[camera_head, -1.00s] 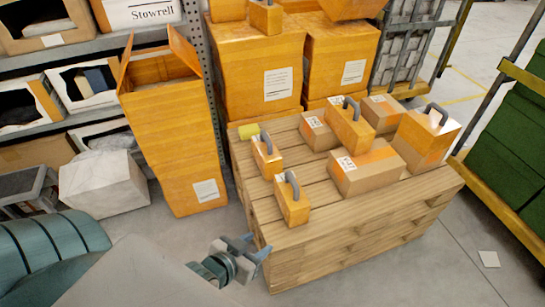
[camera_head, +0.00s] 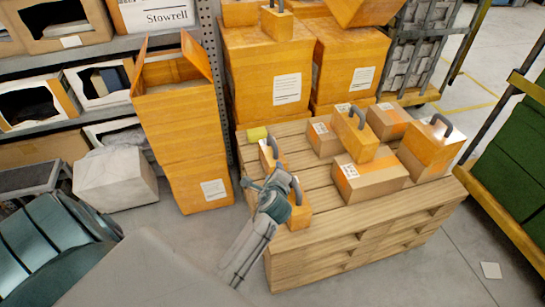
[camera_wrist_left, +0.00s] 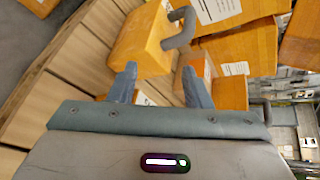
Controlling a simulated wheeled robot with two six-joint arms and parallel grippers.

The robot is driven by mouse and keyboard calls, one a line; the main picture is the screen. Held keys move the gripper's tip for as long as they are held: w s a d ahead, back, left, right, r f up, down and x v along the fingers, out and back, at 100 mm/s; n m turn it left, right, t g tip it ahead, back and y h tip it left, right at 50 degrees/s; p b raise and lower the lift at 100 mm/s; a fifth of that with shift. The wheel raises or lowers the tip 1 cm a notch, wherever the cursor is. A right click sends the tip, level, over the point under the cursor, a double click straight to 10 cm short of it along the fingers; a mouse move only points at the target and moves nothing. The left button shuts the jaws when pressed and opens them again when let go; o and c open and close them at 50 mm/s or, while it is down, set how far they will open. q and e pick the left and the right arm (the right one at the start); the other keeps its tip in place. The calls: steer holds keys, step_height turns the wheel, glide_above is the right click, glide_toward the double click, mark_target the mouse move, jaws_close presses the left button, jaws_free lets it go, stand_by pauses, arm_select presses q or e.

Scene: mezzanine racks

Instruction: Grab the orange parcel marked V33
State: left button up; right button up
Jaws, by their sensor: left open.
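Small orange parcels with grey handles stand on the wooden pallet stack (camera_head: 400,212). No V33 mark is readable on them. My left gripper (camera_head: 268,186) is open over the pallet's left edge and partly hides the front-left orange parcel (camera_head: 299,217). Another orange parcel (camera_head: 266,152) stands just behind the gripper. In the left wrist view my open fingers (camera_wrist_left: 160,84) point at an orange parcel (camera_wrist_left: 143,42) with a grey handle, with no contact visible. A second orange parcel with a label (camera_wrist_left: 203,62) is to its right. My right gripper is not in view.
An orange parcel with a handle (camera_head: 356,136) sits among brown cartons (camera_head: 370,181) on the pallet, and a taller one (camera_head: 432,150) is at right. Tall orange boxes (camera_head: 262,75) stand behind. A shelf rack (camera_head: 110,52) is at left, a green-loaded cart (camera_head: 512,150) at right.

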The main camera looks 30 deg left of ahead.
mark_target(274, 145)
arm_select(q)
steer(key=w+a+m, duration=0.1)
steer(key=w, duration=0.1)
steer(key=w+a+m+y, duration=0.1)
steer(key=w+a, duration=0.1)
steer(key=w, duration=0.1)
steer(key=w+a+r+m, duration=0.1)
steer(key=w, duration=0.1)
steer(key=shift+w+a+r+y+b, duration=0.1)
steer(key=shift+w+a+y+b, duration=0.1)
steer(key=shift+w+y+b, duration=0.15)
steer(key=shift+b+x, duration=0.5)
steer(key=shift+x, duration=2.45)
steer(key=shift+s+a+r, duration=0.1)
steer(key=shift+a+r, duration=0.05)
jaws_close()
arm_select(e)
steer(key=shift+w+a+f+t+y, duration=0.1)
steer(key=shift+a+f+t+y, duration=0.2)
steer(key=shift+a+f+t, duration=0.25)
arm_select(q)
steer(key=shift+r, duration=0.1)
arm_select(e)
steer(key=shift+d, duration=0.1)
